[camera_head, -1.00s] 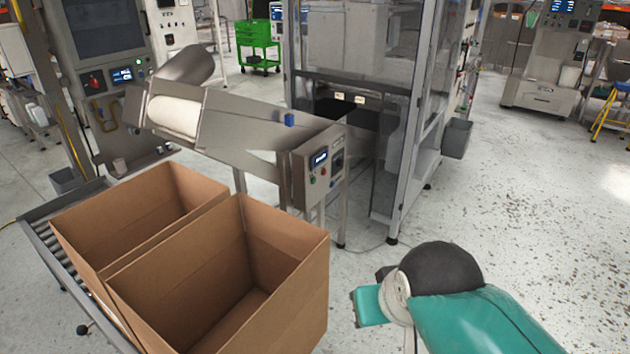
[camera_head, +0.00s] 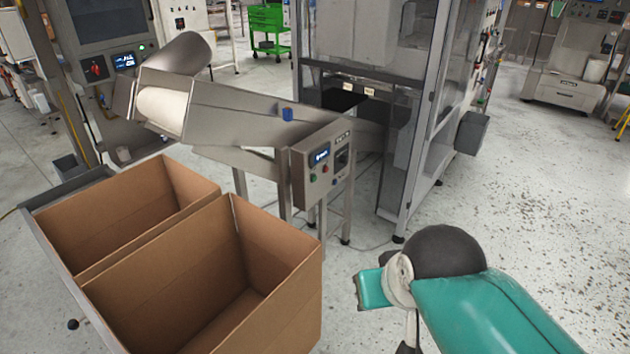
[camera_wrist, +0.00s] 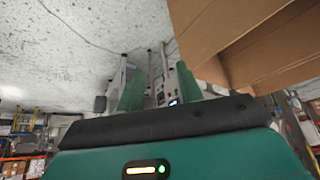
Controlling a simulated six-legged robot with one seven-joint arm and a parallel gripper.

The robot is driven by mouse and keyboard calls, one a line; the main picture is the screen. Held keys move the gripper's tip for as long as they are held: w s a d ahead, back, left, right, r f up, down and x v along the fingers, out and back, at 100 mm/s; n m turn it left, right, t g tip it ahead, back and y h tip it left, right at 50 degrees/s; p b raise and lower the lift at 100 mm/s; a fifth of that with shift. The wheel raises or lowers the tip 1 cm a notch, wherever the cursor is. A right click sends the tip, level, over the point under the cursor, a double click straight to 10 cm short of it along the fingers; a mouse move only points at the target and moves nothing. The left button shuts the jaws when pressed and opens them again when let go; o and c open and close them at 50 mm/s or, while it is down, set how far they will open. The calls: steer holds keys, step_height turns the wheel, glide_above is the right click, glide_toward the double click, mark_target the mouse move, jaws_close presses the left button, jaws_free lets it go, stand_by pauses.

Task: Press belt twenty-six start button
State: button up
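The labels are too small to read. In the wrist view my gripper (camera_wrist: 158,78) shows two green fingers set apart with nothing between them. The control box, with its lit display (camera_wrist: 173,102), shows farther off beyond the fingers. My gripper is apart from the box.
Two open cardboard boxes (camera_head: 200,285) stand left of the control box on a roller conveyor. A tall glazed machine frame (camera_head: 415,150) stands behind it. A grey bin (camera_head: 472,133) hangs on the frame's right. Floor between my arm and the box is clear.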

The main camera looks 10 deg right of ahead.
steer(key=shift+d, duration=0.2)
jaws_close()
steer(key=shift+a, duration=0.15)
steer(key=shift+s, duration=0.1)
stand_by(1.2)
